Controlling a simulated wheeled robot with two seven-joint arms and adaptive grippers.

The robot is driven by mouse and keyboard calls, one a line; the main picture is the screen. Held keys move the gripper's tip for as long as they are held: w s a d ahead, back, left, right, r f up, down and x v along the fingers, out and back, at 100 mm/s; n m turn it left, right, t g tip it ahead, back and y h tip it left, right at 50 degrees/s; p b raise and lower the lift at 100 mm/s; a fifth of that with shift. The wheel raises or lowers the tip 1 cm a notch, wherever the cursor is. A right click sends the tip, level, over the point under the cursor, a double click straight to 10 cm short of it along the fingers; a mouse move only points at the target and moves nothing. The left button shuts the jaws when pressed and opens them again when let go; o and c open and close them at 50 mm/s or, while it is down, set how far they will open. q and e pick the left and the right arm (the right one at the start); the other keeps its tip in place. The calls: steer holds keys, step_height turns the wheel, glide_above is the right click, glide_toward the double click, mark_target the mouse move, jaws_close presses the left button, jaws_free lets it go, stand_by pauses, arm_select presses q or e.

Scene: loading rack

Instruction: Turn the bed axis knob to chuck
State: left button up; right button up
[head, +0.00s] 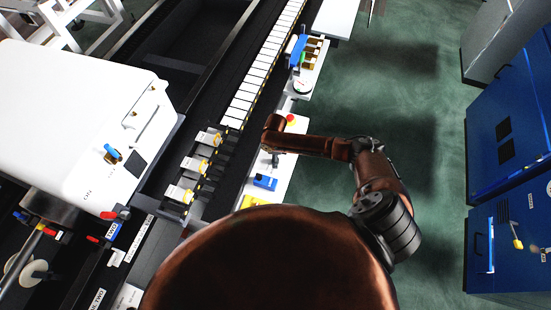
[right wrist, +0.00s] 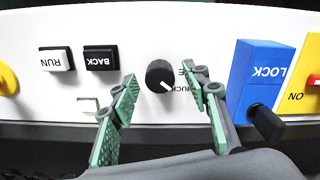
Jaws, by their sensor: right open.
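In the right wrist view a round black knob (right wrist: 158,74) stands on a white panel (right wrist: 210,35). Its white pointer line points to the lower right. Printed lettering beside it, apparently ending in "HUCK", is partly hidden by the right-hand finger. My right gripper (right wrist: 160,80) is open, with one green-padded finger on each side of the knob. Gaps show between the fingers and the knob. In the head view my right arm reaches over the white control strip (head: 287,170), and its wrist hides the knob. My left gripper is not in view.
Beside the knob are a BACK button (right wrist: 101,58), a RUN button (right wrist: 56,60) and a blue LOCK block (right wrist: 258,75) with a black lever (right wrist: 267,123). A yellow ON block (right wrist: 312,80) stands farther right. A red button (head: 291,118) sits near my wrist.

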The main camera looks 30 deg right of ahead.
step_height(320, 180, up, 12)
stand_by(0.4)
steer(key=shift+f, duration=0.1)
stand_by(0.3)
